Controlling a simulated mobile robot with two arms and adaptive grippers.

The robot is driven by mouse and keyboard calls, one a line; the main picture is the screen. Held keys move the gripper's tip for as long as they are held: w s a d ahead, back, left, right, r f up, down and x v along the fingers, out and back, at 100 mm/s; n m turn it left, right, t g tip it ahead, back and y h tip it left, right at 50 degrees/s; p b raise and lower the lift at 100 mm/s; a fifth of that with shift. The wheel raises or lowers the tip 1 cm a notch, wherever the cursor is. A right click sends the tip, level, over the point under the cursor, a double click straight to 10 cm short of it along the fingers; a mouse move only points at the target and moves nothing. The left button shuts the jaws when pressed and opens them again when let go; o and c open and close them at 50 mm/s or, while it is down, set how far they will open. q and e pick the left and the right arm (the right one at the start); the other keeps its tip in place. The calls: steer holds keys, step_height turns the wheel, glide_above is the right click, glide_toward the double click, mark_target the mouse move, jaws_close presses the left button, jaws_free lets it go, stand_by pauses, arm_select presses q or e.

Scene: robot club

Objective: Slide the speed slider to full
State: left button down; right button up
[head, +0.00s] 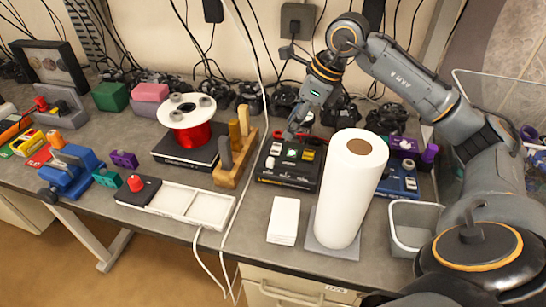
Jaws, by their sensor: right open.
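A black control box (284,180) stands at the middle of the bench. Its top carries a white knob or cap (271,162), a small green-lit part (291,153) and yellow parts (308,155). Which of these is the speed slider is too small to tell, and so is its setting. My right gripper (291,134) reaches down from the upper right and is open. Its fingertips are over the back left part of the box, close above its top; I cannot tell if they touch it. My left gripper is not in view.
A paper towel roll (350,190) stands upright just right of the box, with a white pad (284,219) in front. A blue device (398,181) and a grey bin (413,228) are farther right. A wooden tool stand (234,172) and red spool (196,135) are left.

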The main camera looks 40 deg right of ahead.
mark_target(271, 160)
steer(key=x, duration=0.4)
steer(key=p+x, duration=0.1)
steer(key=x, duration=0.3)
steer(key=p+x, duration=0.1)
steer(key=x, duration=0.3)
steer(key=shift+a+f, duration=0.25)
steer(key=shift+a, duration=0.05)
steer(key=shift+c, duration=0.3)
steer(key=shift+s, duration=0.1)
jaws_close()
